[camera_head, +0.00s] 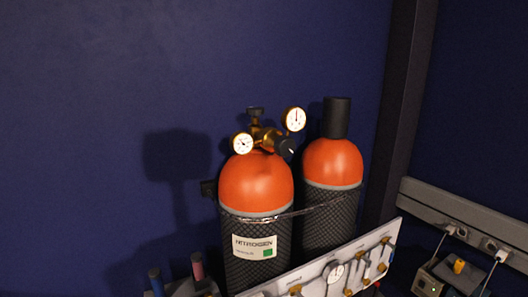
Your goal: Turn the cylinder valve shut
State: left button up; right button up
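A small dark knob (256,112) sits at the top of the brass assembly. A larger black knob (287,147) is at its right side. Neither of my grippers shows in the head view.
A second orange cylinder (333,164) with a black cap stands just to the right; a strap crosses both. A pale panel (335,272) with a gauge and brass valves is in front. Tools (197,268) stand at lower left. A dark post (404,95) rises at right.

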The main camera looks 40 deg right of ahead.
aim_at(255, 111)
jog(key=l+u, duration=0.3)
jog(key=l, duration=1.05)
